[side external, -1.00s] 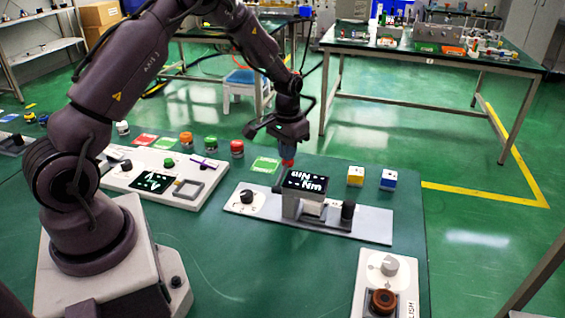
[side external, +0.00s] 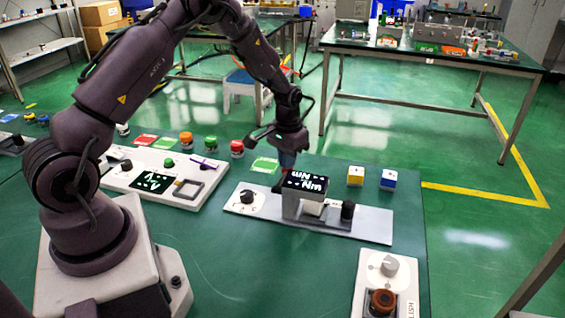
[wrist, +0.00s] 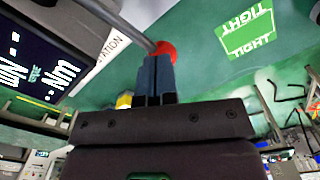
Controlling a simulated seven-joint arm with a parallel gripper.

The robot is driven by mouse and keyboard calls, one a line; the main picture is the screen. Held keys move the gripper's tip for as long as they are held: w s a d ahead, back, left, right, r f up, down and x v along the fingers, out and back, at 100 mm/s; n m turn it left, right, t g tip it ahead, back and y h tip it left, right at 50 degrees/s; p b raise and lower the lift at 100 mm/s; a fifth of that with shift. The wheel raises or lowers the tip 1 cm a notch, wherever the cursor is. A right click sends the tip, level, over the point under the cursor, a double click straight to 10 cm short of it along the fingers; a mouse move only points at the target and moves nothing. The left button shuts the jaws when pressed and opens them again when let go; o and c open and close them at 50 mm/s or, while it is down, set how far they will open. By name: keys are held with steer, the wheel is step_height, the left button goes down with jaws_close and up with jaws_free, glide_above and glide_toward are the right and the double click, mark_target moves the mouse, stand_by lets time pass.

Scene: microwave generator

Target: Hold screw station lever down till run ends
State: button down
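The screw station (side external: 370,223) is a long grey plate with a dial at its left, a dark display (side external: 305,183) on a raised block, and a black knob at its right. In the wrist view its display (wrist: 35,60) shows "Nm", and a grey lever rod (wrist: 132,32) runs to a red ball knob (wrist: 167,49). My gripper (side external: 286,168) is low behind the display block. In the wrist view its blue-grey fingers (wrist: 157,62) are together, tips against the red knob, which they partly cover. The knob is mostly hidden in the side view.
A green card (side external: 265,164) reading "TIGHT" in the wrist view (wrist: 249,36) lies behind the station. A white panel (side external: 165,178) stands left. Another station (side external: 387,285) is at the front right.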

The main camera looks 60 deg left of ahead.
steer(key=shift+f, duration=0.4)
stand_by(0.8)
step_height(320, 180, up, 10)
stand_by(1.0)
steer(key=shift+r, duration=0.1)
steer(key=s+d+r+m+t, duration=0.1)
steer(key=s+d+r+t, duration=0.1)
steer(key=s+d+r, duration=0.5)
steer(key=s+d+r+m+t, duration=0.2)
steer(key=s+d+r, duration=0.6)
steer(key=s, duration=0.8)
step_height(320, 180, up, 3)
steer(key=shift+d+r+t, duration=0.1)
steer(key=shift+d+t, duration=0.05)
steer(key=shift+t, duration=0.65)
